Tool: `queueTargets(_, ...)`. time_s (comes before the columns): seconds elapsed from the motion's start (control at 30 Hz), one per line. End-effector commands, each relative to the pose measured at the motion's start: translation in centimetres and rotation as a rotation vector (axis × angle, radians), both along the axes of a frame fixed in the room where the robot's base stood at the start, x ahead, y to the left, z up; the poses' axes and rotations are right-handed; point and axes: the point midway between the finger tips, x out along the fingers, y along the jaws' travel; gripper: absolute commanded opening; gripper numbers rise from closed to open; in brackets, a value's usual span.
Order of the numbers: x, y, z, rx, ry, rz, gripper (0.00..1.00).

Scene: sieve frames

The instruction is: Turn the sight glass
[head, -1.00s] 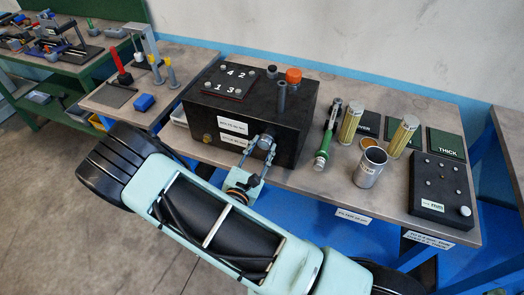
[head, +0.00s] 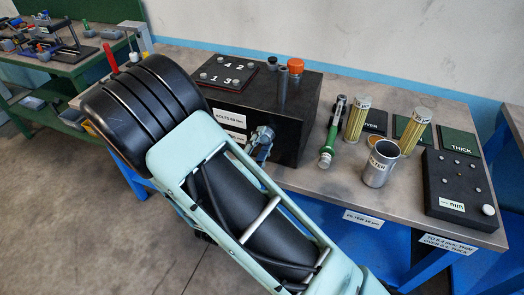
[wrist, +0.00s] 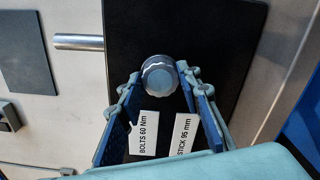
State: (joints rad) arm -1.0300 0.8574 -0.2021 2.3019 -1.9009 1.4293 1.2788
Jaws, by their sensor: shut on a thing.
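The sight glass (wrist: 158,77) is a round, ribbed silver fitting with a pale face on the front of the black box (head: 298,128). In the wrist view my gripper (wrist: 159,76) has one blue-padded finger on each side of it, shut on its rim.
A numbered bolt plate (head: 228,72) and an orange-capped filler (head: 295,67) are on top of the box. To the right stand a green-handled tool (head: 328,148), a filter can (head: 380,165), yellow filters (head: 356,118) and a black block (head: 458,190).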

Motion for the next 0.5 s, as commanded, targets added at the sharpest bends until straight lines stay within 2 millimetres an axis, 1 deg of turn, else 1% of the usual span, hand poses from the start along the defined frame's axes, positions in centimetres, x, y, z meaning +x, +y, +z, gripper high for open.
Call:
queueTargets(0.03,-0.01,0.03,-0.79,0.047,-0.016,0.000,0.08)
queueTargets(0.3,-0.01,0.03,-0.90,0.284,-0.103,0.001,0.08)
queueTargets(0.5,-0.02,0.01,-0.78,0.428,-0.155,0.001,0.08)
